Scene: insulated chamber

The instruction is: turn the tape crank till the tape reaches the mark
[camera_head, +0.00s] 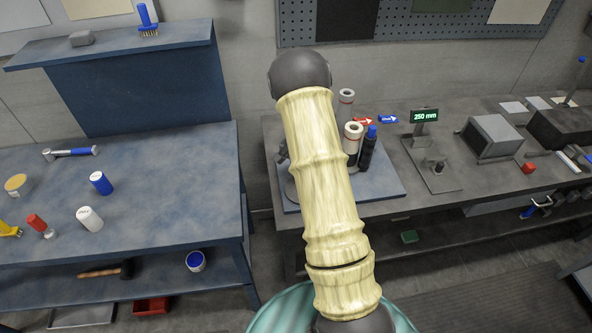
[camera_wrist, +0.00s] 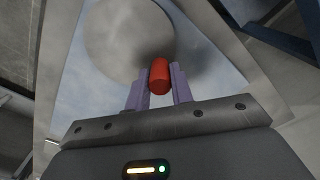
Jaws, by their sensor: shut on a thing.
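In the wrist view, my gripper (camera_wrist: 159,82) is shut on a red upright handle (camera_wrist: 160,75), one pale purple finger on each side. The handle stands in front of a large round grey disc (camera_wrist: 125,35), over a blue-grey board. I take the red handle for the crank's grip. In the head view, my sleeved arm covers the middle of the matching blue board (camera_head: 385,190), and hides the handle and most of the disc. I cannot make out the tape or its mark in either view.
A small display (camera_head: 424,115) on a stand reads 250 mm. White rolls (camera_head: 353,131) and a dark blue-capped bottle (camera_head: 369,150) stand close to my arm's right. A grey box (camera_head: 492,137) is farther right. The left bench (camera_head: 140,210) holds several loose items.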

